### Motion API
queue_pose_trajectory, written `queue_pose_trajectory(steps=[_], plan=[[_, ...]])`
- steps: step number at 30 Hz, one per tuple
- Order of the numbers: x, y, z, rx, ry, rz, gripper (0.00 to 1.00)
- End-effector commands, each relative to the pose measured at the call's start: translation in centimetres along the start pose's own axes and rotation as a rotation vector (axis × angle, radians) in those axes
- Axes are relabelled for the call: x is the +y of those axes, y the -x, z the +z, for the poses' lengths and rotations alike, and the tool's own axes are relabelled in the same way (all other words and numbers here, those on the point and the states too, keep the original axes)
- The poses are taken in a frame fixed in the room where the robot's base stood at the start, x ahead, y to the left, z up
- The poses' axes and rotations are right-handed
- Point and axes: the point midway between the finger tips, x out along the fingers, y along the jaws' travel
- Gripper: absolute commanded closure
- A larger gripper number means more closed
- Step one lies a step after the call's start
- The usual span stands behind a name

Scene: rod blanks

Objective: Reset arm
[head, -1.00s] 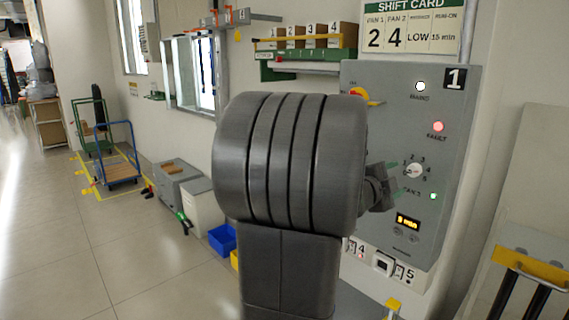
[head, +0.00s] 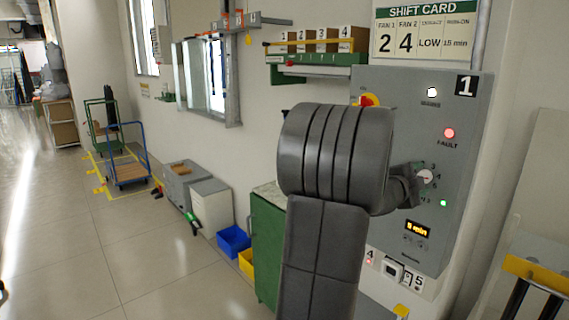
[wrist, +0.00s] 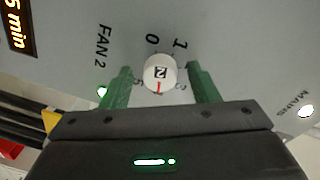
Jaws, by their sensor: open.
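My gripper (wrist: 160,74) is open in the wrist view, with one green finger on each side of a white round knob (wrist: 160,71). Nothing is held; gaps show between the fingers and the knob. The knob's red mark points down in the picture, with 3 and 5 to either side. The label FAN 2 (wrist: 102,45) is left of it. In the head view the knob (head: 425,177) is on the grey control panel (head: 390,100), and my arm hides much of my gripper.
A red fault light (head: 449,133) and a green light (head: 443,203) are lit on the panel. The shift card (head: 425,30) hangs above. A green cabinet (head: 266,245) stands behind my arm, blue (head: 233,240) and yellow bins beside it.

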Motion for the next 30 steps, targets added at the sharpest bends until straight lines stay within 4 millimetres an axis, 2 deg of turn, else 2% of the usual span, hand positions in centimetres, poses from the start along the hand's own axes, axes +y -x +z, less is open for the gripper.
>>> queue_pose_trajectory(steps=[5, 8, 28, 30], plan=[[0.0, 0.9, 0.1, -0.001, -0.008, -0.001, 0.45], [0.0, 2.1, 0.1, -0.002, -0.01, -0.002, 0.45], [0.0, 14.2, 0.1, -0.003, -0.011, -0.001, 0.45], [0.1, 12.3, 0.0, 0.001, -0.008, 0.004, 0.45]])
